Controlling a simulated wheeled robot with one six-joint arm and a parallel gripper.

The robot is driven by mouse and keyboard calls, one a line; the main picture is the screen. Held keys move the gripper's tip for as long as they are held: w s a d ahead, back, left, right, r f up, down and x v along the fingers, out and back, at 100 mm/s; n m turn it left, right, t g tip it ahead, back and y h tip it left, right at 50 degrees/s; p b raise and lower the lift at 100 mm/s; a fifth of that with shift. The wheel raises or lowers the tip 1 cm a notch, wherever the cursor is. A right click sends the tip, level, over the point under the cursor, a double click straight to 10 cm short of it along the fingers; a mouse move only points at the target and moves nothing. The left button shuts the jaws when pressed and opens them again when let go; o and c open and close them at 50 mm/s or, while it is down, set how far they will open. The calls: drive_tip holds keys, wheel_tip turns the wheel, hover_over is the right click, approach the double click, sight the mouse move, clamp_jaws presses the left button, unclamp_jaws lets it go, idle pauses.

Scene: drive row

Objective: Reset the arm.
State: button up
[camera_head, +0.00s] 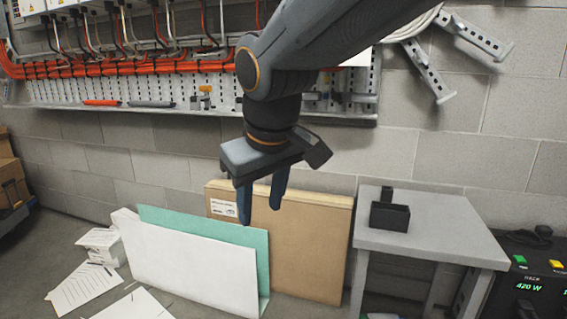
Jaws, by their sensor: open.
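My gripper (262,205) hangs from my grey arm in the upper middle of the head view. Its two blue-grey fingers point down and stand apart, with nothing between them. It appears in front of a brown cardboard panel (310,245) and a teal board (180,225) that lean near the wall. I cannot tell its exact distance from them. The arm reaches in from the top right.
A grey table (440,220) with a small black open box (390,216) stands at the right. A white panel (190,265) leans at the front. Papers (85,287) lie on the floor. A power unit (540,270) is at far right. Orange cables (110,68) run along the wall.

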drive_tip(key=s+d+f+m+g, duration=0.1)
drive_tip(key=s+d+f+g, duration=0.25)
drive_tip(key=s+f, duration=1.25)
drive_tip(key=d+r+m+p, duration=0.3)
drive_tip(key=d+r+p, duration=0.7)
drive_tip(key=r+p, duration=0.3)
drive_tip(key=s+d+r+m+h+p, duration=0.1)
drive_tip(key=d+r+m+p, duration=0.2)
drive_tip(key=d+r+p, duration=0.6)
wheel_tip(320, 180, up, 5)
drive_tip(key=g+p, duration=0.1)
drive_tip(key=p, duration=0.9)
drive_tip(key=shift+d+m, duration=0.3)
drive_tip(key=shift+d, duration=0.1)
drive_tip(key=shift+r, duration=0.1)
